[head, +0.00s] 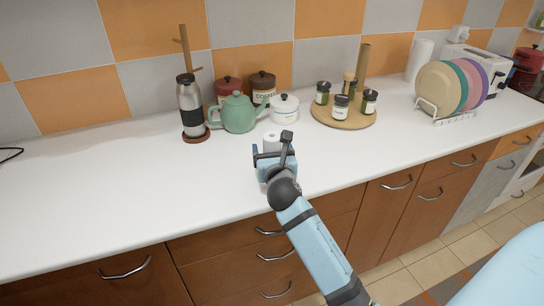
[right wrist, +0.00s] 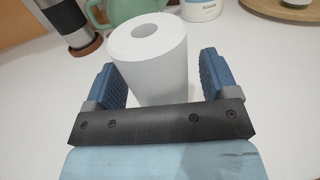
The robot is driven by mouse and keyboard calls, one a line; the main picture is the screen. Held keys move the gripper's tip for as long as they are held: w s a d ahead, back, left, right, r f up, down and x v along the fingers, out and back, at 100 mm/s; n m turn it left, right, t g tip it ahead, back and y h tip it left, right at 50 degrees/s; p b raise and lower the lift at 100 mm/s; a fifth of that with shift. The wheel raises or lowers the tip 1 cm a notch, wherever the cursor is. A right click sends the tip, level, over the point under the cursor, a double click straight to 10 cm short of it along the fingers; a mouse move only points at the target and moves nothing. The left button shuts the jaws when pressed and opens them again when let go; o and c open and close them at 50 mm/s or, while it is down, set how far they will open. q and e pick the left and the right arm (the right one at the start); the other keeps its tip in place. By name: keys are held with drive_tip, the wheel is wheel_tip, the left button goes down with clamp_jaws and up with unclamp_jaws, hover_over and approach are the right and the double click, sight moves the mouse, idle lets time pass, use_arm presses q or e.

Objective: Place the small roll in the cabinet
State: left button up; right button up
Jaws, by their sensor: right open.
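The small roll (head: 271,137) is white and stands upright on the counter, partly hidden by my right gripper (head: 272,150) in the head view. In the right wrist view the roll (right wrist: 152,60) stands between the two blue fingers, with its hollow top visible. The right gripper is open, with a gap at each finger; the roll is not clamped. The brown lower cabinets (head: 383,222) under the counter have doors and drawers, all shut. I cannot tell which one is the task's cabinet. My left gripper is not in view.
Behind the roll stand a green teapot (head: 238,113), a white sugar pot (head: 284,108) and a steel flask (head: 190,108). A round wooden tray (head: 342,119) with jars is to the right, then a plate rack (head: 444,119). The counter's left (head: 90,190) is clear.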

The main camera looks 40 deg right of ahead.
drive_tip(key=c, duration=1.1)
drive_tip(key=shift+r, duration=0.15)
drive_tip(key=shift+c, duration=0.2)
